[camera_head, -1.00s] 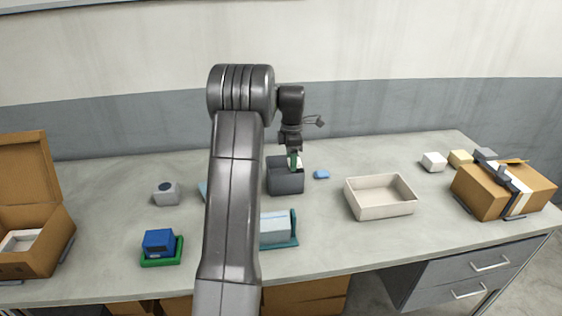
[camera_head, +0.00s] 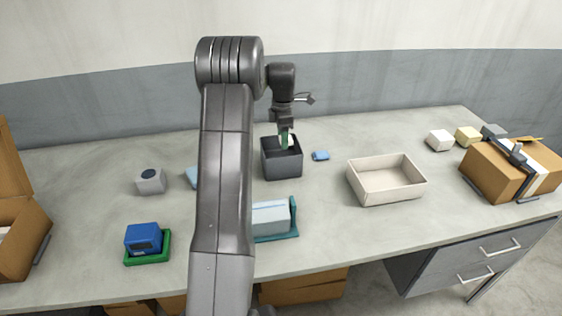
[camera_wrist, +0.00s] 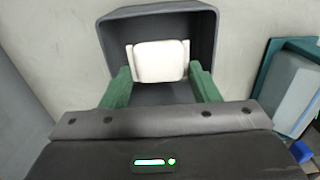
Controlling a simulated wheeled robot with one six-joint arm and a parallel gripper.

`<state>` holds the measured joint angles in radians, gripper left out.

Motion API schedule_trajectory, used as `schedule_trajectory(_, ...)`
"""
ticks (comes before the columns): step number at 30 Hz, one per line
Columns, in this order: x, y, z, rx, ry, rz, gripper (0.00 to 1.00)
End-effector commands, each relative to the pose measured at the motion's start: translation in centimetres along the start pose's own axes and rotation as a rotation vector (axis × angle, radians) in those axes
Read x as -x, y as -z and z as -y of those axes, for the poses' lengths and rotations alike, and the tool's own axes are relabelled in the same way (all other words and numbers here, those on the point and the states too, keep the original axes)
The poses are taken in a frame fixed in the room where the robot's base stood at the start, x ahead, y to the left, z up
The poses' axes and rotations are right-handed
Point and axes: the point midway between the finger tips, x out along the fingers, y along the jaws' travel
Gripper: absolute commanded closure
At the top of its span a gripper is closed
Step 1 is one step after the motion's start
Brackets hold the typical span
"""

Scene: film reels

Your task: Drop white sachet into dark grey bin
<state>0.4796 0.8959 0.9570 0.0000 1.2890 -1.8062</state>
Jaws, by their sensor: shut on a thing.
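The dark grey bin (camera_head: 283,165) stands open-topped on the table, just right of my arm. It also shows in the wrist view (camera_wrist: 110,52). My gripper (camera_head: 285,140) points down over the bin, with its green fingers at the bin's opening. In the wrist view my gripper (camera_wrist: 162,85) is shut on the white sachet (camera_wrist: 160,60), one green finger on each side of it. The sachet appears over the bin's opening, within its rim. In the head view the sachet (camera_head: 290,141) shows only as a small pale patch beside the fingers.
A beige tray (camera_head: 412,189) stands to the right, with a strapped cardboard box (camera_head: 492,172) beyond it. A teal holder (camera_head: 275,237) with a pale block (camera_head: 270,217) stands in front of the bin. A small blue item (camera_head: 320,156) lies just right of the bin.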

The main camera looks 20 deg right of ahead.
Motion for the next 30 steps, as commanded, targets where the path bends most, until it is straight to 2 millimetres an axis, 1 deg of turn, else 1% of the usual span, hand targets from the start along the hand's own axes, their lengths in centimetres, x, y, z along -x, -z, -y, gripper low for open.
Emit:
schedule_trajectory(1,-0.7,0.0,0.0,0.0,0.0,0.0,0.66)
schedule_trajectory(3,-0.9,0.0,0.0,0.0,0.0,0.0,0.66)
schedule_trajectory(11,-0.8,0.0,0.0,0.0,0.0,0.0,0.66)
schedule_trajectory(12,-0.8,0.0,0.0,0.0,0.0,0.0,0.37)
schedule_trajectory(15,-0.8,0.0,0.0,0.0,0.0,0.0,0.19)
schedule_trajectory(25,-0.6,0.0,0.0,0.0,-0.001,0.0,0.19)
schedule_trajectory(28,0.4,0.0,-0.1,0.0,-0.003,0.001,0.19)
schedule_trajectory(30,1.5,0.0,-0.1,0.0,-0.003,0.001,0.19)
